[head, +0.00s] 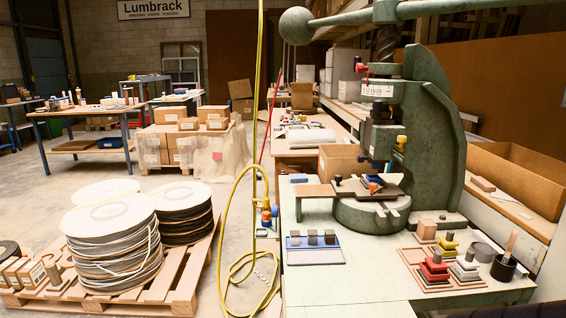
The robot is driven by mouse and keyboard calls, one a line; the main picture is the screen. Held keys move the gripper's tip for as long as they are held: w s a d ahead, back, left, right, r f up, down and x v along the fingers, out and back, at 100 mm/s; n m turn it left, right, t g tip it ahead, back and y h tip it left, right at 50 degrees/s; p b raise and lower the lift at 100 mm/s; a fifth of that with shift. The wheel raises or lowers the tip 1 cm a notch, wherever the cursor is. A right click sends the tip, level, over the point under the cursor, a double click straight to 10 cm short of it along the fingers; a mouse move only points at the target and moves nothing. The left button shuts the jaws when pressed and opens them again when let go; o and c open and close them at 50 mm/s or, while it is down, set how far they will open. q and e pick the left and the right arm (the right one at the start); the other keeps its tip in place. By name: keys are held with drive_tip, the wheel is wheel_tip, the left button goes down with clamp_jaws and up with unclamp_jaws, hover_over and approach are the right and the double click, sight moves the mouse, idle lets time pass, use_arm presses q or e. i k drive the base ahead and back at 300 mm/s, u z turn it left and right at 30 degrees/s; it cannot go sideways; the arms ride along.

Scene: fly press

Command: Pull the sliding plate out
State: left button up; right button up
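The green fly press (430,130) stands on the pale bench at the right, with its ball-ended arm (296,26) reaching left overhead. A flat brown plate (314,190) sticks out to the left of the round press base (368,217). A darker plate (350,189) lies on the base under the ram (383,138). A small blue and orange piece (373,183) sits on it below the ram. I cannot tell for certain which plate slides. Neither of my grippers is in view.
A blue tray with grey blocks (313,240) lies at the bench's front left. Coloured stacked pieces (434,268) and a dark cup (503,267) stand at front right. A yellow hose (254,170) hangs beside the bench's left edge. The bench's front middle is clear.

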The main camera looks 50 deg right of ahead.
sight(356, 187)
drive_tip(key=i, duration=2.1)
drive_tip(key=z, duration=2.45)
